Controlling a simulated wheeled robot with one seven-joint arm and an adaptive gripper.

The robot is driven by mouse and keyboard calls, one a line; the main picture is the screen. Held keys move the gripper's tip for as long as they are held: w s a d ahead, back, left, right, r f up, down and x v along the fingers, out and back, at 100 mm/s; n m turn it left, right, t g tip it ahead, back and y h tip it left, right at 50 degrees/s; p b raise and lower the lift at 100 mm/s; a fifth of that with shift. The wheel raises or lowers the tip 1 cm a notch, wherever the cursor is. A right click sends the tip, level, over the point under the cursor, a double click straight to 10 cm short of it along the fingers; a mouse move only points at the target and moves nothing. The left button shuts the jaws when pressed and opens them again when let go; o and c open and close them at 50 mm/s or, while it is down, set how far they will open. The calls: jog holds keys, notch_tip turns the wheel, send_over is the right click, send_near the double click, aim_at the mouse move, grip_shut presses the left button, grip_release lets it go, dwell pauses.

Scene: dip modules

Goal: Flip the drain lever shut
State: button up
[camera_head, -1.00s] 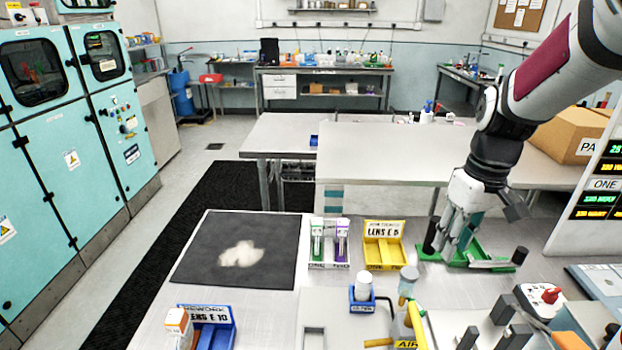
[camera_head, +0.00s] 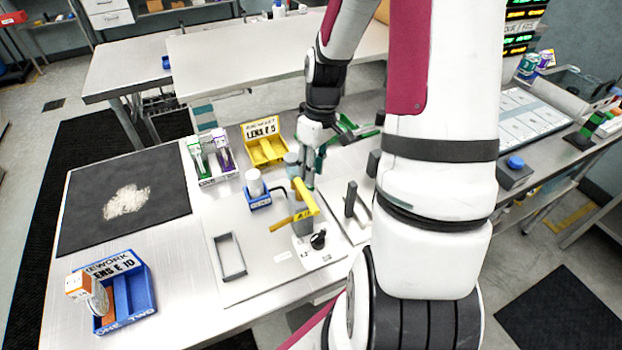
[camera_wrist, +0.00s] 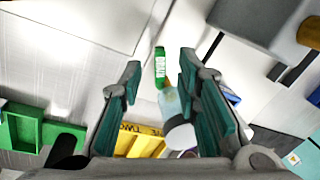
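The green drain lever (camera_wrist: 161,68), marked with white letters, shows at the upper middle of the wrist view, between my fingertips as seen from there. I cannot tell whether they touch it. A clear bowl with a pale end (camera_wrist: 178,115) extends below it. My gripper (camera_wrist: 161,62) is open, with teal pads on both fingers and nothing visibly held. In the head view my gripper (camera_head: 312,172) points down just behind the yellow part marked AIR (camera_head: 305,196). I cannot make out the drain lever there.
A yellow tray (camera_head: 264,151) and a blue holder with a white bottle (camera_head: 257,190) stand left of my gripper. An upright dark handle (camera_head: 350,200) stands close on its right. A green tray (camera_head: 347,130) lies behind. The black mat (camera_head: 90,200) is far left.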

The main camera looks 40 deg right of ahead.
jog(key=shift+a+f, duration=0.15)
jog(key=shift+f, duration=0.75)
jog(key=shift+a+f, duration=0.1)
jog(key=shift+f, duration=0.8)
grip_shut()
